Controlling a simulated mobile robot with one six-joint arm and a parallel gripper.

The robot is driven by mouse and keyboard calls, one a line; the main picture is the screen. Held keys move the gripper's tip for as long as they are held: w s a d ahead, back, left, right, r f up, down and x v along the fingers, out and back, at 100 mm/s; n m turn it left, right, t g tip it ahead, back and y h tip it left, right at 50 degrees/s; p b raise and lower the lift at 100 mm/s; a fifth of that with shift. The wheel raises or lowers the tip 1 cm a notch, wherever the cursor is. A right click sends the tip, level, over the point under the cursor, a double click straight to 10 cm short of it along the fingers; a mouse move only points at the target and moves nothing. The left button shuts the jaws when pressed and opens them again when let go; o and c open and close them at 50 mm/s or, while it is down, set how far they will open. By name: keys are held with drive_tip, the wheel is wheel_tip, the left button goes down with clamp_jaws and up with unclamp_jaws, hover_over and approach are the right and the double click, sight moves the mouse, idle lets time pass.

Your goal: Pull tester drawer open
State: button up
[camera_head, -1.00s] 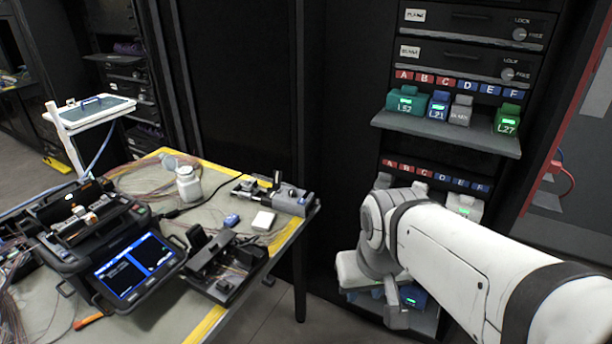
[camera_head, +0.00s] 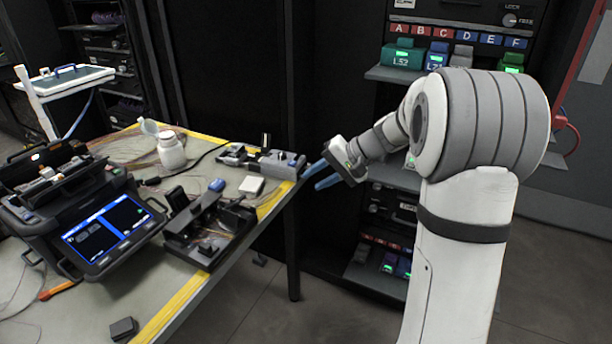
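A rack (camera_head: 440,40) stands at the back right. At the top edge of the picture it shows a drawer front (camera_head: 455,14) with a round knob (camera_head: 511,20) and small lettering beside it. The drawer front looks flush with the rack. I cannot tell whether it is the tester drawer, as its label is cut off. My gripper (camera_head: 316,177) has blue fingers spread apart with nothing between them. It points left, near the table's right corner and well below that drawer front. My arm hides part of the rack's middle.
The table (camera_head: 130,300) on the left carries a splicer (camera_head: 80,215) with a lit screen, a white bottle (camera_head: 171,150) and black fixtures (camera_head: 207,226). A rack shelf (camera_head: 400,76) holds colored modules (camera_head: 403,54).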

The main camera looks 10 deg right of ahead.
drive_tip(key=w+d+f+m+t+y+b, duration=0.2)
drive_tip(key=w+d+f+t+b, duration=0.1)
drive_tip(key=w+d+f, duration=0.4)
drive_tip(key=w+d+f+m+t+y+b, duration=0.1)
drive_tip(key=w+d+f+t+b, duration=0.3)
drive_tip(key=w, duration=0.6)
drive_tip(key=w+a+f+g+p, duration=0.1)
drive_tip(key=w+a+f, duration=0.1)
drive_tip(key=w+a, duration=0.2)
drive_tip(key=a, duration=0.3)
drive_tip(key=shift+a+f+g, duration=0.25)
drive_tip(key=shift+f+g, duration=0.05)
drive_tip(key=shift+c, duration=0.3)
clamp_jaws()
